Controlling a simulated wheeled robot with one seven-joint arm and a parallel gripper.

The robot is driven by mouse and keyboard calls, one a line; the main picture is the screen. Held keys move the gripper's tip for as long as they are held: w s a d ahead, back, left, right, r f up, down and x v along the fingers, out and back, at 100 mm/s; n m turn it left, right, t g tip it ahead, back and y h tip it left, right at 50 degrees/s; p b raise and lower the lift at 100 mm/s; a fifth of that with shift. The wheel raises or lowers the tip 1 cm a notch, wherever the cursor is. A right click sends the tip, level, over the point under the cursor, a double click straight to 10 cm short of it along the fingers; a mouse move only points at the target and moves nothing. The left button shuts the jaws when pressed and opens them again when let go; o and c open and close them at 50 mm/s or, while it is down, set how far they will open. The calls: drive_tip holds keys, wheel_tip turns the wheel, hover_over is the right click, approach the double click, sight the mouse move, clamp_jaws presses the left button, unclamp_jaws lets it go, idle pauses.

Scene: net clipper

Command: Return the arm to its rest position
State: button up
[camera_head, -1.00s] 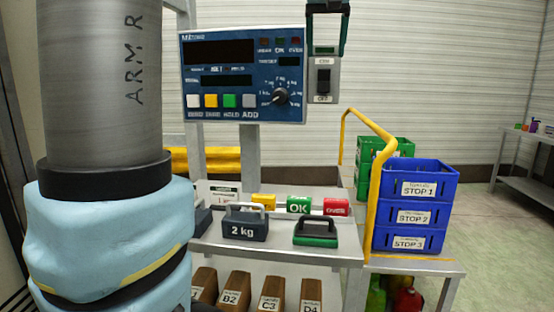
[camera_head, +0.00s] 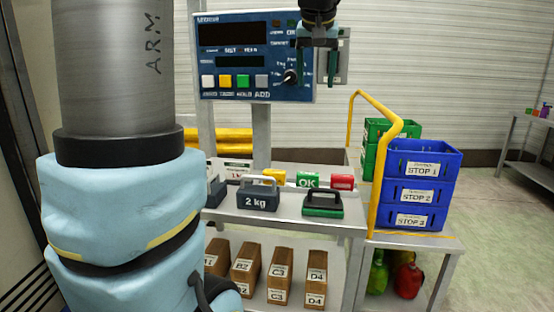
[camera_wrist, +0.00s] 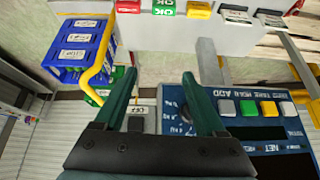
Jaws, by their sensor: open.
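My gripper (camera_head: 320,66) is at the top of the head view, in front of the right side of the blue control panel (camera_head: 237,62). Its two dark green fingers point down, apart, with nothing between them. In the wrist view my gripper (camera_wrist: 160,95) also shows open and empty. Behind its fingers there are the on/off switch plate (camera_wrist: 141,117) and the panel (camera_wrist: 262,130), seen upside down. The switch plate is partly hidden by my gripper in the head view. My grey and light blue arm fills the left of the head view.
A shelf (camera_head: 285,212) below the panel holds a 2 kg weight (camera_head: 258,199), a green-based handled block (camera_head: 323,206) and yellow, green and red blocks. Boxes stand underneath. A yellow rail (camera_head: 381,170) and blue crates (camera_head: 418,190) stand right.

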drive_tip(key=s+a+f+g, duration=0.1)
drive_tip(key=s+a+f, duration=0.25)
drive_tip(key=f, duration=0.55)
drive_tip(key=s+a+f+g, duration=0.2)
drive_tip(key=a+f, duration=0.3)
drive_tip(key=f, duration=0.3)
drive_tip(key=s+a+f, duration=0.3)
drive_tip(key=s+f, duration=0.2)
drive_tip(key=f, duration=0.1)
drive_tip(key=s+a+f+n+g+p, duration=0.1)
drive_tip(key=s+a+f, duration=0.3)
drive_tip(key=s+f, duration=0.2)
drive_tip(key=shift+g+y, duration=0.3)
drive_tip(key=shift+a, duration=0.1)
